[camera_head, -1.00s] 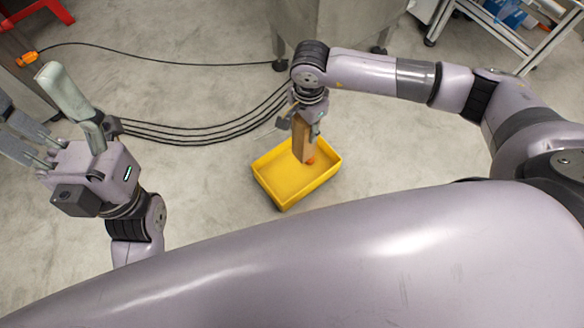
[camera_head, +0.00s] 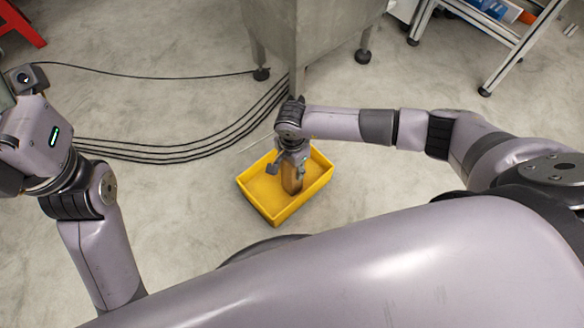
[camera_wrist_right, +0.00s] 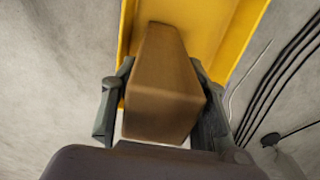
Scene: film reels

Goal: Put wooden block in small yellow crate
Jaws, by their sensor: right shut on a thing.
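A small yellow crate (camera_head: 268,207) stands on the floor in the middle of the head view. My right gripper (camera_head: 287,168) is over it and shut on the brown wooden block (camera_head: 292,181). The block hangs upright with its lower part inside the crate walls; whether it touches the crate floor I cannot tell. In the right wrist view the two fingers grip the block (camera_wrist_right: 163,85) from both sides, with the crate wall (camera_wrist_right: 245,35) behind it. My left arm is at the left edge of the head view, its fingers out of frame.
A grey metal cabinet (camera_head: 310,35) on feet stands behind the crate. Several black cables (camera_head: 200,153) run along the floor to its left. A metal frame trolley (camera_head: 490,40) is at the top right, and a red stand (camera_head: 20,22) at the top left.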

